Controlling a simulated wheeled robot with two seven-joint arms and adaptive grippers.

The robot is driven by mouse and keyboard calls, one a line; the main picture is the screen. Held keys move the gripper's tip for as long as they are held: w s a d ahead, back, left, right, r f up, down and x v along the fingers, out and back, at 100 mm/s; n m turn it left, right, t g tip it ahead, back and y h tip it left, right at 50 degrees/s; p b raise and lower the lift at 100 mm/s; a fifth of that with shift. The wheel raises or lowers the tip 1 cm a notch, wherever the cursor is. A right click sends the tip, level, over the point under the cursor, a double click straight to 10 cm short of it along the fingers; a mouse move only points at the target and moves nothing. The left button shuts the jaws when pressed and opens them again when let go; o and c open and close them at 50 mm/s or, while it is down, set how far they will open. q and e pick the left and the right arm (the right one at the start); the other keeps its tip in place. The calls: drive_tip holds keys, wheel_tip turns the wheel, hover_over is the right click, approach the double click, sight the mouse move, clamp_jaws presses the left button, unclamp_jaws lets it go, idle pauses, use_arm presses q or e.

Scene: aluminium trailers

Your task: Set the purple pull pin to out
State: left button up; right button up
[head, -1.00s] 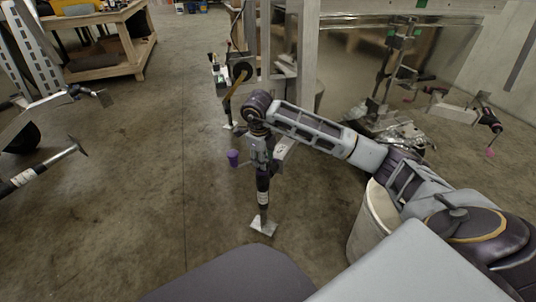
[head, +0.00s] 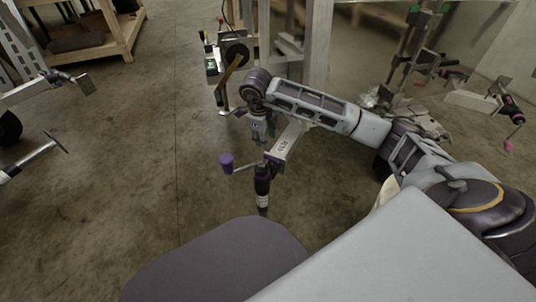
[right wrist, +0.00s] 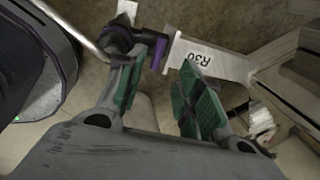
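A trailer jack (head: 262,186) with a dark upright tube stands under the end of a metal bar labelled R30 (head: 288,141). A purple part that looks like the pull pin (right wrist: 158,53) sits at the jack's mount beside the labelled bar; it also shows as a small purple spot in the head view (head: 271,158). I cannot tell its setting. My right gripper (head: 261,138) is just above the mount. In the right wrist view the gripper (right wrist: 157,87) is open, green pads apart, with the purple part just beyond the fingertips. My left gripper is out of view.
The jack's crank ends in a purple knob (head: 227,163), sticking out left of the mount. Other trailer jacks stand at the left and right. A wooden workbench (head: 100,40) is at the back left. The floor between is clear.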

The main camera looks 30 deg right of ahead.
sight(268, 156)
idle(0.4)
drive_tip(key=f+b, duration=0.1)
drive_tip(key=f, duration=0.2)
drive_tip(key=d+f+b, duration=0.1)
drive_tip(key=f+b, duration=0.1)
drive_tip(key=f, duration=0.2)
drive_tip(key=w+f+b, duration=0.1)
drive_tip(key=f, duration=0.3)
drive_tip(key=shift+d, duration=0.4)
drive_tip(key=shift+w+d+f+b, duration=0.1)
drive_tip(key=shift+f+b, duration=0.2)
drive_tip(key=shift+f, duration=0.3)
drive_tip(key=shift+w+d+f+b, duration=0.1)
drive_tip(key=shift+f+b, duration=0.2)
drive_tip(key=shift+f, duration=0.3)
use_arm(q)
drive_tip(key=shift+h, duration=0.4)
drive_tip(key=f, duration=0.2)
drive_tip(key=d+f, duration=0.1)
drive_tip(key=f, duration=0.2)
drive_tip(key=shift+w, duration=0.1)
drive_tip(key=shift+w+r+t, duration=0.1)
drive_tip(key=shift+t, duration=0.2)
use_arm(e)
drive_tip(key=shift+c, duration=0.4)
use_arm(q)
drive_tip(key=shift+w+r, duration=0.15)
use_arm(e)
clamp_jaws()
